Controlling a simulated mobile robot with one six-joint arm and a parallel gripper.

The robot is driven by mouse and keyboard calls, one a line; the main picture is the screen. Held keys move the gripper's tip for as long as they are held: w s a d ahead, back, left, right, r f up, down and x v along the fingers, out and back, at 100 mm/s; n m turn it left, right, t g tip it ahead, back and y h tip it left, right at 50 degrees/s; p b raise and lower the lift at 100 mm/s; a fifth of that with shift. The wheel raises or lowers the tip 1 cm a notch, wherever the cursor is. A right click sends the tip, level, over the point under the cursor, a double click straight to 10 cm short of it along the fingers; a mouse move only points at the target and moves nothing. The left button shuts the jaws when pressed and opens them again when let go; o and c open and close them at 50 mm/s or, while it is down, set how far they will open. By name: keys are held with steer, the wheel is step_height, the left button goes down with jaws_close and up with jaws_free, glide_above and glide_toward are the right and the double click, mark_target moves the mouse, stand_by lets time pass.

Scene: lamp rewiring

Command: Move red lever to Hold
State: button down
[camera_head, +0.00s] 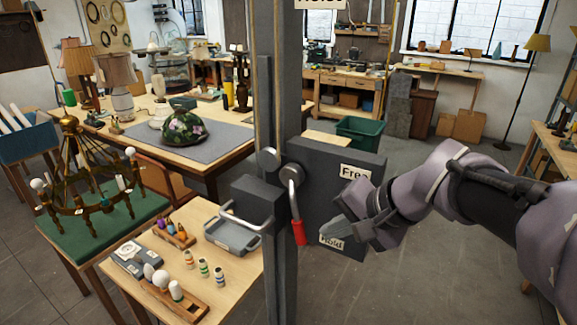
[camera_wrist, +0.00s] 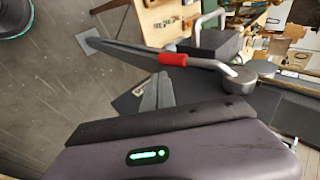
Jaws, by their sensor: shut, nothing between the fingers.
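The red lever has a red grip (camera_head: 300,232) at the end of a grey arm that hangs down from a round pivot on the dark post. Beside it a dark plate (camera_head: 315,200) carries a "Free" label (camera_head: 355,172) above and a "Hold" label (camera_head: 332,241) below. My gripper (camera_head: 338,228) is shut and empty, to the right of the red grip, in front of the plate, partly covering the lower label. In the wrist view the red grip (camera_wrist: 172,59) lies just past my closed fingertips (camera_wrist: 158,80). Contact cannot be told there.
A grey bar handle (camera_head: 247,222) juts from a dark block left of the lever. A small table (camera_head: 240,275) with bulbs and a grey tray stands at lower left. The tall post (camera_head: 275,80) rises behind the lever. The floor right of the plate is open.

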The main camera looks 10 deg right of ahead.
mark_target(304, 239)
steer(key=shift+w+a+f+t+y+b, duration=0.5)
steer(key=shift+a+f+b, duration=0.3)
steer(key=shift+b, duration=1.5)
steer(key=shift+w+a+f+t+y+b, duration=0.3)
steer(key=shift+w+a+f+y+b, duration=0.4)
steer(key=shift+b, duration=1.6)
steer(key=shift+w+a+f+t+y+b, duration=0.3)
steer(key=shift+a+f+b, duration=0.55)
steer(key=shift+b, duration=1.45)
steer(key=shift+w+d+f, duration=0.1)
steer(key=shift+d+f, duration=0.05)
steer(key=shift+f, duration=0.05)
steer(key=shift+f, duration=0.1)
